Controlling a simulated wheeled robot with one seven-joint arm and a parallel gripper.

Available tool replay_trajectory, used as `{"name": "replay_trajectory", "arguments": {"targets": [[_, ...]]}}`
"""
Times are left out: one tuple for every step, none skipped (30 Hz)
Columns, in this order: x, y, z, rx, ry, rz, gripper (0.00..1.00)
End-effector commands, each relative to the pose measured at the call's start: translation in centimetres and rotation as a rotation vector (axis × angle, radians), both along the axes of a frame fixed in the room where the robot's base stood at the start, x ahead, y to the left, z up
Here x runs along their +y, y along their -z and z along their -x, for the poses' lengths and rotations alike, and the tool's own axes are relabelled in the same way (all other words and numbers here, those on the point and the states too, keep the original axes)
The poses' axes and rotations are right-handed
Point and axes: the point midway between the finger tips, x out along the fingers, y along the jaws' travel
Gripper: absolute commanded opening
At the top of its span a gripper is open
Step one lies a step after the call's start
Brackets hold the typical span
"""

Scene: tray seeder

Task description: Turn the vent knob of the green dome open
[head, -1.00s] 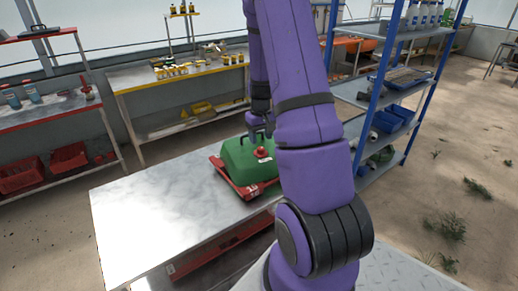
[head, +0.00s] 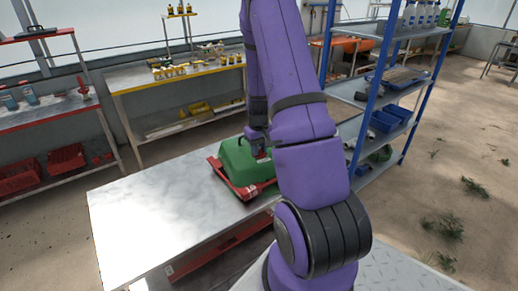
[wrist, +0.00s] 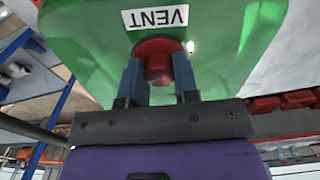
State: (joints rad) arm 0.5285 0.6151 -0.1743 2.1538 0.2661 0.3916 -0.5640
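The green dome (head: 234,161) sits on a red tray (head: 222,174) at the far end of the metal table. In the wrist view the dome (wrist: 85,40) fills the upper part, with a white VENT label (wrist: 155,17), upside down. The red vent knob (wrist: 158,66) sticks out beside the label. My gripper (wrist: 158,75) has one finger on each side of the knob. Its fingers lie close along the knob; I cannot tell whether they press on it. In the head view my gripper (head: 258,150) is at the dome, and my arm hides most of the knob.
The metal table (head: 150,215) is bare left of the tray. A blue-framed shelf (head: 372,90) stands close at the right, behind my arm. A yellow-edged bench (head: 180,80) and a red-edged bench (head: 45,115) with red bins stand behind.

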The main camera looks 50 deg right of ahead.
Motion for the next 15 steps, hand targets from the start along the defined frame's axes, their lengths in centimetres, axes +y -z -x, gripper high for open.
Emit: {"name": "replay_trajectory", "arguments": {"targets": [[0.00, -0.01, -0.01, 0.000, 0.000, 0.000, 0.05], [0.00, -0.01, -0.01, 0.000, 0.003, 0.000, 0.05], [0.00, -0.01, -0.01, 0.000, 0.011, 0.000, 0.05], [0.01, -0.01, -0.01, 0.000, 0.023, 0.000, 0.05], [0.01, 0.00, -0.01, 0.000, 0.040, 0.000, 0.05], [0.02, 0.00, -0.01, 0.000, 0.070, 0.001, 0.05], [0.03, 0.01, -0.01, 0.001, 0.098, 0.001, 0.05], [0.04, 0.01, -0.01, 0.001, 0.128, 0.001, 0.05], [0.03, 0.02, -0.02, 0.001, 0.171, 0.000, 0.05], [0.04, 0.02, -0.01, 0.001, 0.202, 0.000, 0.05], [0.03, 0.02, -0.01, 0.001, 0.231, 0.000, 0.05], [0.02, 0.02, 0.00, 0.001, 0.267, 0.000, 0.05], [0.02, 0.02, 0.00, 0.001, 0.293, 0.000, 0.05], [0.04, 0.02, -0.01, 0.001, 0.315, 0.000, 0.05], [0.06, 0.02, -0.02, 0.001, 0.339, -0.001, 0.05]]}}
